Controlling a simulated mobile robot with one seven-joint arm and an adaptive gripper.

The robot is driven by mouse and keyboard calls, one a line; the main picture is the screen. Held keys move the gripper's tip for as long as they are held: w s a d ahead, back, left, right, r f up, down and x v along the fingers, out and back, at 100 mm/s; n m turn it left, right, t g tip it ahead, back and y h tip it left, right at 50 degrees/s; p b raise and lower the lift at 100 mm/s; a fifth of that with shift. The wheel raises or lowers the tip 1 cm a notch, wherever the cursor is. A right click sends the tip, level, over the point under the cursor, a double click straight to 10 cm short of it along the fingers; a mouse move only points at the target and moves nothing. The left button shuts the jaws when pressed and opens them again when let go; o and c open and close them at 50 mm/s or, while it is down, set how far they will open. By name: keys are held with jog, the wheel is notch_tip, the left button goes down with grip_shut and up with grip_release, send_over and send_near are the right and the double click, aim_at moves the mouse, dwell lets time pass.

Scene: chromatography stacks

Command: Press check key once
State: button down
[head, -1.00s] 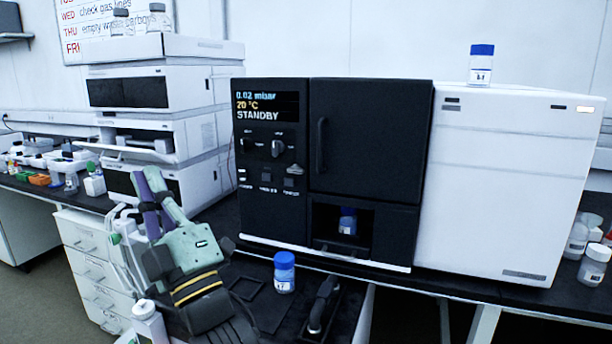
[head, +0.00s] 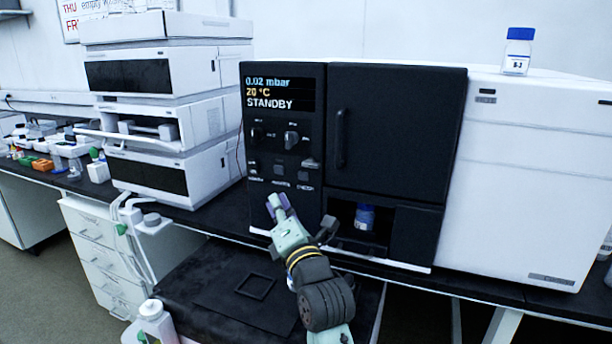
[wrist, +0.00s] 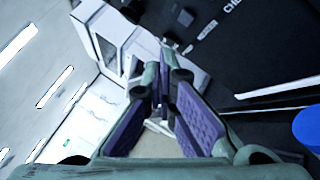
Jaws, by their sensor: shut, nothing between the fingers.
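The black instrument front (head: 395,130) carries a display reading 0.02 mbar, 20 °C and STANDBY. Below its knobs are small square keys; the right one (head: 303,176) has a small label under it that looks like CHECK, though it is barely legible. In the wrist view a label starting "CHE" (wrist: 232,6) is cut off at the top edge. My gripper (head: 276,202) is shut and empty, with purple pads on its fingers. Its tips are below the key row, apart from the keys as far as I can tell. The tips also show in the wrist view (wrist: 163,70).
A blue-capped bottle (head: 365,215) stands in the instrument's open lower bay, and another (head: 518,50) on the white housing. A blue cap (wrist: 308,128) is at the wrist view's right edge. White stacked modules (head: 150,120) stand to the left.

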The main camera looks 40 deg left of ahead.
aim_at(303, 176)
jog(key=shift+w+a+b, duration=0.15)
jog(key=shift+w+a, duration=0.2)
jog(key=shift+w, duration=1.05)
jog(key=shift+w+a+b, duration=0.2)
jog(key=shift+w+a, duration=0.1)
jog(key=shift+w, duration=1.15)
jog(key=shift+w+a+b, duration=0.15)
jog(key=shift+w+a, duration=0.2)
jog(key=shift+w, duration=1.05)
jog(key=shift+w, duration=0.1)
jog(key=shift+w+b, duration=0.15)
jog(key=shift+b, duration=0.25)
jog(key=shift+w+a, duration=0.1)
jog(key=shift+w, duration=0.05)
jog(key=shift+w, duration=0.1)
